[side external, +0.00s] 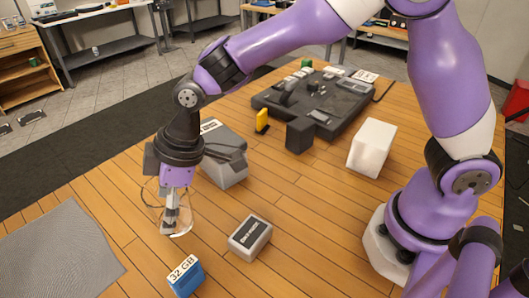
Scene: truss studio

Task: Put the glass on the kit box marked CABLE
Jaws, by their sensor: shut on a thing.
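A clear glass (178,232) is at my gripper (170,212), at the left of the side external view. My gripper points down and is shut on the glass; the fingers show through its transparent wall. The glass's outline is faint, and I cannot tell whether it touches the table. A larger grey box (225,175) stands behind my gripper, with its label partly hidden by the arm. A smaller grey box (250,240) with a dark label stands to the right of the glass. I cannot read CABLE on either box.
A blue box (187,279) marked 32 GB stands in front of the glass. A grey mat (60,250) lies at left. Behind are a yellow object (262,120), a white block (372,147) and a dark fixture (300,134). Bare wooden tabletop (310,230) lies right of the small box.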

